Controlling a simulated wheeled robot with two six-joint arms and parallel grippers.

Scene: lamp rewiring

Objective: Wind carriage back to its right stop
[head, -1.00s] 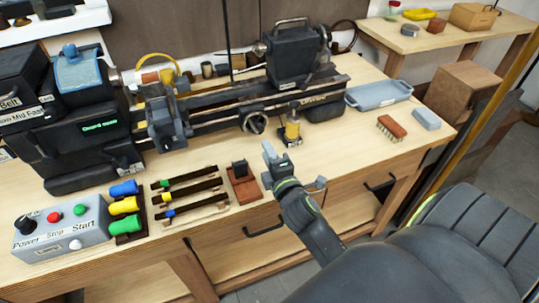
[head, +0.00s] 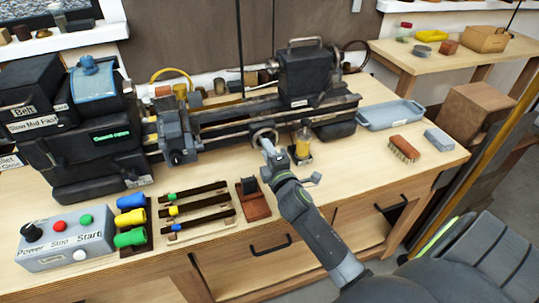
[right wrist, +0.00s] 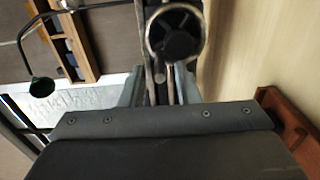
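The lathe's carriage (head: 176,137) sits at the left part of the bed (head: 225,118), close to the headstock. A round handwheel (head: 264,136) is on the front of the bed, well right of the carriage. It also shows in the right wrist view as a metal ring with a dark hub (right wrist: 178,35). My right gripper (head: 268,148) is at the lower front of the handwheel, overlapping its rim in the head view; I cannot tell whether they touch. Its fingers are not clear enough to tell open from shut. My left gripper is not in view.
A small oiler with a yellowish body (head: 303,143) stands just right of my right gripper. A red-brown stand (head: 253,203) is to its left, beside several tools in a rack. The tailstock (head: 305,75) is at the right of the bed. A brush (head: 404,149) lies farther right.

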